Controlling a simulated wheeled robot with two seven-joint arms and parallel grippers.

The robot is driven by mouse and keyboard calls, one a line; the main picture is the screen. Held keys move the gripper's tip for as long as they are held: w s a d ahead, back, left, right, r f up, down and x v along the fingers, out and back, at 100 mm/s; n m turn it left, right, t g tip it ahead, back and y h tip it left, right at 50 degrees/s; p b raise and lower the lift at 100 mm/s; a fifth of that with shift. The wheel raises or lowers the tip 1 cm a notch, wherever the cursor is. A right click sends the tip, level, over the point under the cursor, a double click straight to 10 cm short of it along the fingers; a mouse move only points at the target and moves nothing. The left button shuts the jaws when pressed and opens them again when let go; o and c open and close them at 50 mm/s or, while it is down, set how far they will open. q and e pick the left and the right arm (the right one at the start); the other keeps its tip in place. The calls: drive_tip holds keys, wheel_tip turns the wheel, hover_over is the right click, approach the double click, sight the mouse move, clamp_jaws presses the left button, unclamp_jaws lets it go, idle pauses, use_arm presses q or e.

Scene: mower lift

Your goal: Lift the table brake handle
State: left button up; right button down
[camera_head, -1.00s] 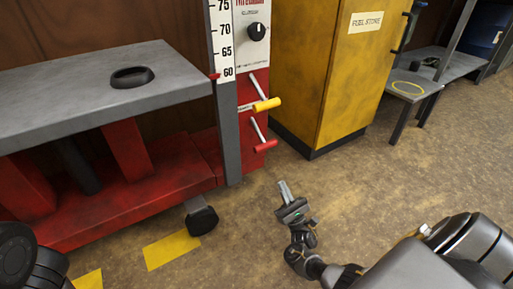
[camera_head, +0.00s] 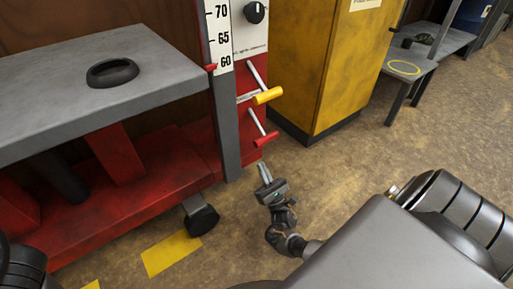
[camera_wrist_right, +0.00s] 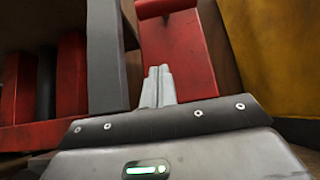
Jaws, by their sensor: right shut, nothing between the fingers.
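The upper one has a yellow grip (camera_head: 268,95), the lower one a red grip (camera_head: 266,140). I cannot read which is the table brake handle. My right gripper (camera_head: 264,173) is shut and empty, its fingers pointing up towards the column, below and apart from the red grip. In the right wrist view the shut fingers (camera_wrist_right: 157,86) stand before the red column (camera_wrist_right: 178,60). A red bar at the top edge there looks like the red grip (camera_wrist_right: 165,7). My left gripper is not in view.
The grey lift table (camera_head: 150,75) with a black ring (camera_head: 112,72) stands left of the column. A black caster (camera_head: 200,215) is near the gripper. A yellow cabinet (camera_head: 335,70) stands right of the column.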

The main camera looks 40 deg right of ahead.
sight(255, 147)
drive_tip(key=shift+y, duration=0.3)
drive_tip(key=x, duration=0.3)
drive_tip(key=s+r+x, duration=0.1)
drive_tip(key=x, duration=0.4)
drive_tip(key=shift+r, duration=0.55)
drive_tip(key=shift+s+a+r, duration=0.1)
drive_tip(key=shift+s+r, duration=0.05)
drive_tip(key=shift+s, duration=0.25)
drive_tip(key=shift+s+r, duration=0.2)
drive_tip(key=shift+s, duration=0.25)
